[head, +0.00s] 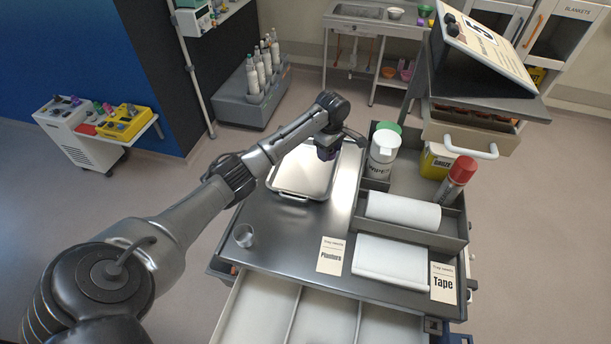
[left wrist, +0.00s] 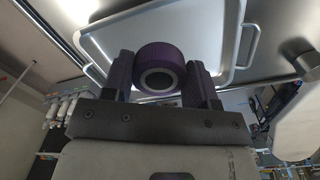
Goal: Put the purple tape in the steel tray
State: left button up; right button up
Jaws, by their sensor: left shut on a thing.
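The purple tape (left wrist: 160,54) is a thick roll with a dark hollow core. It sits between the two fingers of my left gripper (left wrist: 160,82), which is shut on it. In the head view my left gripper (head: 328,148) is over the right part of the steel tray (head: 292,178), with a bit of purple showing under it. The steel tray is a shallow rectangle with rounded corners and a handle, lying on the cart top. It also shows behind the tape in the left wrist view (left wrist: 218,28). The height of the tape above the tray is hard to tell.
The cart top (head: 290,228) holds a small clear cup (head: 244,235), a Plasters card (head: 331,255), a Tape card (head: 443,283) and white rolls (head: 402,212). A wipes tub (head: 382,152) and a red-capped bottle (head: 458,178) stand right of the tray. An open drawer (head: 290,310) is in front.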

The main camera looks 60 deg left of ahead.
pick_arm(q)
jog(key=p, duration=0.2)
send_over(294, 180)
notch_tip(294, 180, down, 7)
jog(key=shift+s+r, duration=0.1)
jog(key=shift+f, duration=2.05)
jog(key=o, duration=0.9)
jog(key=shift+f, duration=0.1)
notch_tip(294, 180, up, 12)
jog(key=shift+s, duration=0.1)
